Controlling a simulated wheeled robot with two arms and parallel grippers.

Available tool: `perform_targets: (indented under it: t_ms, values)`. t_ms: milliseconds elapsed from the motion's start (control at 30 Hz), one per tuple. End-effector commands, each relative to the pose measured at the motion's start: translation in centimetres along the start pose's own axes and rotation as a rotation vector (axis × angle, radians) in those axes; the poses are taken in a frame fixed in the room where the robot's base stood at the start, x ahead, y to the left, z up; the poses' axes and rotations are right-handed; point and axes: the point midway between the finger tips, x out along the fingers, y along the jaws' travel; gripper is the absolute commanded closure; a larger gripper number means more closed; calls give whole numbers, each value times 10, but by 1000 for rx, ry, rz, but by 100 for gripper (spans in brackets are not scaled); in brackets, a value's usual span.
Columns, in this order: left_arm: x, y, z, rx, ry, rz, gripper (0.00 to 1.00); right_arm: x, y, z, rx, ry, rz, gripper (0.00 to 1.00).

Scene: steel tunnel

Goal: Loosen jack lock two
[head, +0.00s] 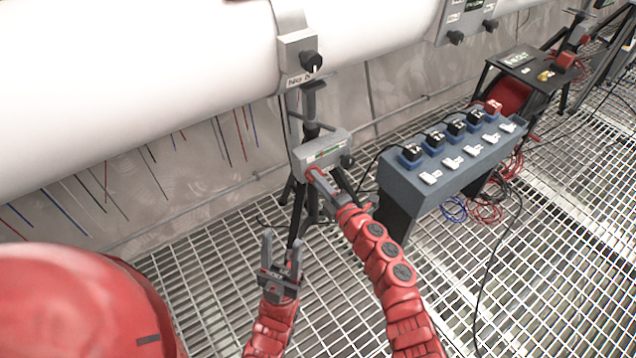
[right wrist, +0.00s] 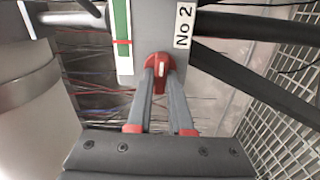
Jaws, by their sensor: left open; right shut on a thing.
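The jack lock unit is a grey box (head: 338,142) on a dark tripod jack under the white pipe. In the right wrist view its grey face (right wrist: 205,62) bears a "No 2" label (right wrist: 184,28) and a green and white strip with a red mark (right wrist: 122,40). My right gripper (head: 318,178) is at the front of the box, shut on a red lock handle (right wrist: 160,64). The fingers partly hide the handle. My left gripper (head: 281,248) is open and empty, fingers up, below and left of the box, apart from it.
A blue-grey console (head: 405,185) with several black switches and one red one stands right of the jack. A black stand with a cable reel (head: 515,85) is behind it. The white pipe (head: 150,70) runs along the wall. Cables lie on the grated floor (head: 560,250).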

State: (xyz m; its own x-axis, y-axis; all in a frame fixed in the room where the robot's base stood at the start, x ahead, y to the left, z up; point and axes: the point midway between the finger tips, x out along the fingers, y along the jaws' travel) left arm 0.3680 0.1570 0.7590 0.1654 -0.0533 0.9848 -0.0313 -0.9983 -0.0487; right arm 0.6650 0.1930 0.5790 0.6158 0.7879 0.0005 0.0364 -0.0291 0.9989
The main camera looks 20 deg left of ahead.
Motion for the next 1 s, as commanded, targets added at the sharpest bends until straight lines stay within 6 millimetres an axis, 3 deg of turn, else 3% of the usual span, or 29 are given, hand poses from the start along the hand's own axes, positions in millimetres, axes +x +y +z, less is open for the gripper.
perform_targets:
  t_ms: [600,633,767,1000]
  values:
    - [-3,0,0,0,0,0,50,0,-2,0,-39,2,-2,100]
    - [-3,0,0,0,0,0,50,0,-2,0,-39,2,-2,76]
    - [-3,0,0,0,0,0,50,0,-1,0,-39,2,-2,53]
    - [-3,0,0,0,0,0,50,0,-1,0,-39,1,-1,51]
